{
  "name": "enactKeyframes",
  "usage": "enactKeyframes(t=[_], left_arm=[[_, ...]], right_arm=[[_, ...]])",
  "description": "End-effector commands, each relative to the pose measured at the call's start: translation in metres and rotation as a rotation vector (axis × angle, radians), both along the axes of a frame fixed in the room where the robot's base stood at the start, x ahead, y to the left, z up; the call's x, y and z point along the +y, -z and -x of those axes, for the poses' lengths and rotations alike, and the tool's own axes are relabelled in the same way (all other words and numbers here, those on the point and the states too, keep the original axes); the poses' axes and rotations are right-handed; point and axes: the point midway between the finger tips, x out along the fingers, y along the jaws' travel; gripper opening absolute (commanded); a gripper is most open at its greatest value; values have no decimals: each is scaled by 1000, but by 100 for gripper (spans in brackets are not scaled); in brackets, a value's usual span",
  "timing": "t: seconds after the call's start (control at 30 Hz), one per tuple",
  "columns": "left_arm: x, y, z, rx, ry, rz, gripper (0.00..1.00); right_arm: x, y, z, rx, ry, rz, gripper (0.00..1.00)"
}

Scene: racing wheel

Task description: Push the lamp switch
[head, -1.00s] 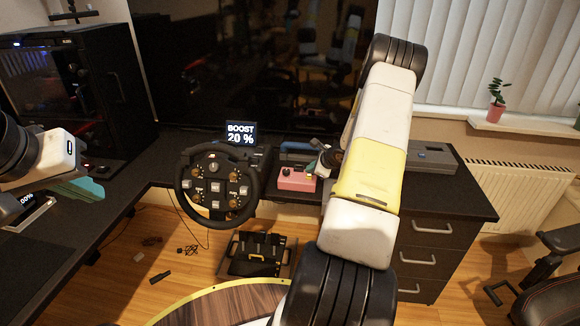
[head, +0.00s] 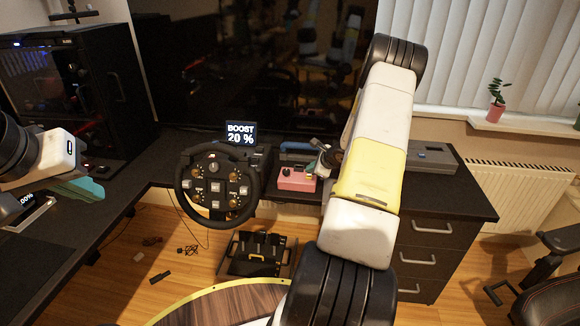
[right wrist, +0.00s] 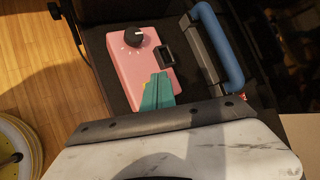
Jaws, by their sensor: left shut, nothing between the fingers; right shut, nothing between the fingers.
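A pink box (head: 296,180) with a black knob stands on the desk right of the steering wheel. In the right wrist view the pink box (right wrist: 125,60) shows its knob (right wrist: 133,37) and a black rocker switch (right wrist: 165,56). My right gripper (right wrist: 158,80) is shut, with its teal fingertips over the box just below the switch. I cannot tell whether they touch the box. In the head view my right gripper (head: 311,173) is small and partly hidden by my arm. My left gripper (head: 92,190) is shut and empty above the left part of the desk.
The steering wheel (head: 217,186) stands left of the box, below a small display (head: 240,133) reading BOOST 20 %. A blue handle (right wrist: 222,50) on a dark case lies right of the box. A large dark screen (head: 250,70) is behind.

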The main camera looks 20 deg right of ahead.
Motion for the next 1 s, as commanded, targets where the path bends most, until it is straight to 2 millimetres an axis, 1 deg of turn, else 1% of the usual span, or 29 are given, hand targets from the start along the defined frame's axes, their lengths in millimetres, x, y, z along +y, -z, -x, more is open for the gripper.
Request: enactKeyframes(t=[0.7, 1.0], left_arm=[[0, 0, 0, 0, 0, 0, 0], [0, 0, 0, 0, 0, 0, 0]], right_arm=[[0, 0, 0, 0, 0, 0, 0], [0, 8, 0, 0, 0, 0, 0]])
